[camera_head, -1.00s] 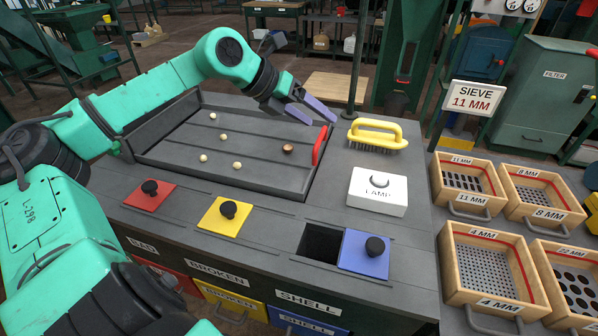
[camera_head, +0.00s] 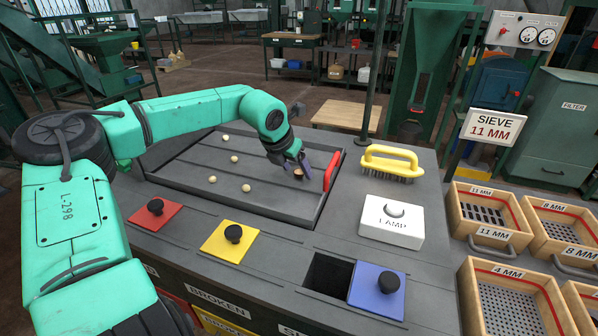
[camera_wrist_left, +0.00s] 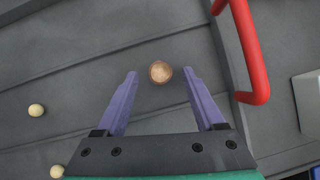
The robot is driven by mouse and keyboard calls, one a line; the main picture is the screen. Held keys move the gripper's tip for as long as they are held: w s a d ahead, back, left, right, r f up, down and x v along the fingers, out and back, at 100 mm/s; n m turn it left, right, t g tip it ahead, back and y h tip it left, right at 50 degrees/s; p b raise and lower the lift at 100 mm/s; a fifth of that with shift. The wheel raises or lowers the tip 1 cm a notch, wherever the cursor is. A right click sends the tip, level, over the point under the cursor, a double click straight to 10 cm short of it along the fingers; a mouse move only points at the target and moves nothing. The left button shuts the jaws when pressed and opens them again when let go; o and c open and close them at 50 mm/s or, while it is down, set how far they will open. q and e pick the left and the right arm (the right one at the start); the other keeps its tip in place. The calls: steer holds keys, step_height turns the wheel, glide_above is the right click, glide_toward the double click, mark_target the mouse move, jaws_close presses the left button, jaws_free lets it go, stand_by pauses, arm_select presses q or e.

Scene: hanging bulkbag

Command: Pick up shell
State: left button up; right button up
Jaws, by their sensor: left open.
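The shell (camera_head: 298,174) is a small brown, roundish piece on the grey tray (camera_head: 190,178), near the tray's right end. In the left wrist view the shell (camera_wrist_left: 160,72) lies just beyond and between the two purple fingertips. My left gripper (camera_head: 299,168) is open and reaches down over the shell; the wrist view shows the open fingers (camera_wrist_left: 159,76) with a gap on either side of it. In the head view the fingers partly hide the shell. The right gripper is not in view.
Several pale round pieces (camera_head: 214,179) lie on the tray. A red handle (camera_head: 332,171) stands close right of the gripper. A yellow brush (camera_head: 391,162), a white lamp button (camera_head: 390,221) and red, yellow and blue lids (camera_head: 377,290) are nearby; a square opening (camera_head: 328,274) lies beside the blue lid.

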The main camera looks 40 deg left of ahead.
mark_target(297, 174)
arm_select(q)
steer(key=shift+w+f, duration=0.25)
steer(key=shift+f, duration=0.05)
steer(key=shift+s, duration=0.1)
jaws_close()
step_height(297, 174, up, 18)
steer(key=shift+p, duration=0.35)
stand_by(0.3)
